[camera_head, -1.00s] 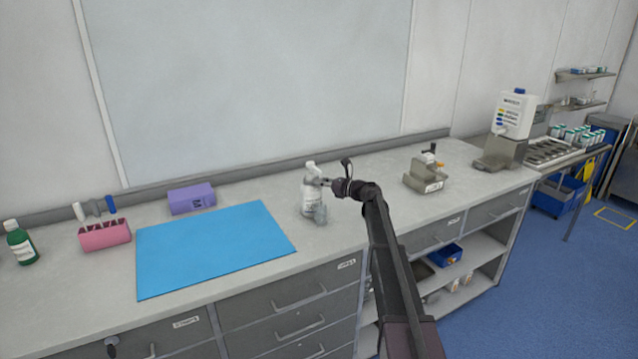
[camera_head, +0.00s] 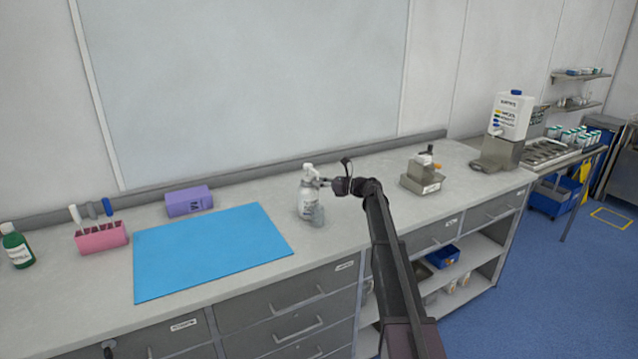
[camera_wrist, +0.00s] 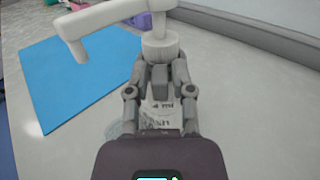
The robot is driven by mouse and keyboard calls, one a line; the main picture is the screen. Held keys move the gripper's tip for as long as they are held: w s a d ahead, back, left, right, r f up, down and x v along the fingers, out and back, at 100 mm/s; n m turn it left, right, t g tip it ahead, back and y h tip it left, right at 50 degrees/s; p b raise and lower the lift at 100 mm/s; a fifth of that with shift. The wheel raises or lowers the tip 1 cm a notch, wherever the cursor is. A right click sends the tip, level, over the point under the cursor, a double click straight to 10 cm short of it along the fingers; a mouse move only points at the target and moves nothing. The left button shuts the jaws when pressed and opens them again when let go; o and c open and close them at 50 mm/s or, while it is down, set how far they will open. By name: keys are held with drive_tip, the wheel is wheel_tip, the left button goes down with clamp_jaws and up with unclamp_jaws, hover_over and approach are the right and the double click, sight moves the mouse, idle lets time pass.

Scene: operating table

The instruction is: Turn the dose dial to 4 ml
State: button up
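My gripper (camera_wrist: 162,66) reaches the bottle's neck from the right in the head view. Its two fingers flank the dial closely and appear closed on it. The dial's far side and much of the bottle body are hidden by the gripper and wrist.
A grey device (camera_head: 422,175) and a white dispenser (camera_head: 510,118) stand to the right. The counter around the bottle is clear.

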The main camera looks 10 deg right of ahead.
drive_tip(key=shift+o, duration=0.4)
drive_tip(key=shift+d, duration=0.15)
drive_tip(key=v, duration=1.2)
drive_tip(key=s+a+f+n+g+h+p, duration=0.1)
drive_tip(key=s+a+f+n+g+h, duration=0.15)
drive_tip(key=s+a+n, duration=0.35)
drive_tip(key=s+a+f+n+g+h+p, duration=0.1)
drive_tip(key=s+a+f+h, duration=0.2)
drive_tip(key=s, duration=0.4)
drive_tip(key=s+a+f+n+g+h+p, duration=0.1)
drive_tip(key=s+a+f+n+g, duration=0.1)
drive_tip(key=s+a+f+n, duration=0.4)
drive_tip(key=s+d+f+n+g+h+p, duration=0.1)
drive_tip(key=s+n+h, duration=0.3)
drive_tip(key=s, duration=0.7)
drive_tip(key=s+n+g+h+p, duration=0.1)
drive_tip(key=s+n+h, duration=0.4)
drive_tip(key=s, duration=0.7)
drive_tip(key=shift+s+d+f+n+g, duration=0.15)
drive_tip(key=shift+d+f+n+g, duration=0.25)
drive_tip(key=shift+n, duration=0.3)
